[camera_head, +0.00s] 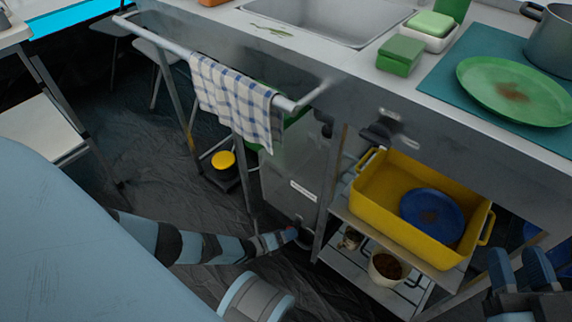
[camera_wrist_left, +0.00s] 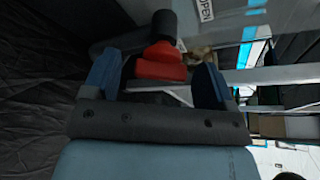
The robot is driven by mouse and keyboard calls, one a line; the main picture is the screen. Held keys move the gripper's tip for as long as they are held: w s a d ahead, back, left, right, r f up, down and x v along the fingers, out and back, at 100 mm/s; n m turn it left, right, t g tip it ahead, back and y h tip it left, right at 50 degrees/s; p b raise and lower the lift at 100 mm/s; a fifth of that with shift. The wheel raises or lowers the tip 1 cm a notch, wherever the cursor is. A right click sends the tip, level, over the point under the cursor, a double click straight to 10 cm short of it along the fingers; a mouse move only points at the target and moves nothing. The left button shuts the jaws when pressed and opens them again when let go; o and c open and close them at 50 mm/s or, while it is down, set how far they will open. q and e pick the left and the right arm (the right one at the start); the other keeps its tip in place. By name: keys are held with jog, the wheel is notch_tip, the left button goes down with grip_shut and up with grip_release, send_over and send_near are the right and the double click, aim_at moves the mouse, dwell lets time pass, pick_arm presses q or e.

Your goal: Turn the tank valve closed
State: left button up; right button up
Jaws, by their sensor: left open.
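The grey tank (camera_head: 290,180) stands under the counter with a white label (camera_head: 303,190) on its front. The valve's red handle (camera_wrist_left: 160,66) shows in the left wrist view, beside a black cylindrical part (camera_wrist_left: 164,26). My left gripper (camera_head: 282,239) is low at the tank's bottom front. In the left wrist view its blue fingers are apart (camera_wrist_left: 158,75), with the red handle between them and a little beyond. I cannot tell whether they touch it. In the head view the gripper mostly hides the handle. My right gripper (camera_head: 518,262) is at the lower right, fingers apart and empty.
A shelf holds a yellow tub (camera_head: 395,217) with a blue plate (camera_head: 432,213), and a pot (camera_head: 388,266) below, right of the tank. A checked towel (camera_head: 232,95) hangs on a rail above. A yellow-topped object (camera_head: 223,160) stands on the floor to the left.

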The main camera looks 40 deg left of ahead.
pick_arm(q)
jog(key=c, duration=0.9)
jog(key=shift+c, duration=0.2)
pick_arm(e)
jog(key=shift+r, duration=0.1)
pick_arm(q)
jog(key=shift+m, duration=0.3)
jog(key=shift+d+r+m+g+y+p, duration=0.1)
jog(key=shift+m+g+y+p, duration=0.15)
jog(key=shift+m+y, duration=1.2)
jog(key=shift+d+m+g+y+p, duration=0.15)
jog(key=shift+m+y+p, duration=0.2)
jog(key=shift+m+y, duration=1.1)
jog(key=shift+m+h, duration=0.5)
pick_arm(e)
jog(key=shift+s+a+f+m+g, duration=0.1)
jog(key=shift+s+f+m+g, duration=0.2)
jog(key=shift+m, duration=0.1)
jog(key=shift+w+r, duration=0.1)
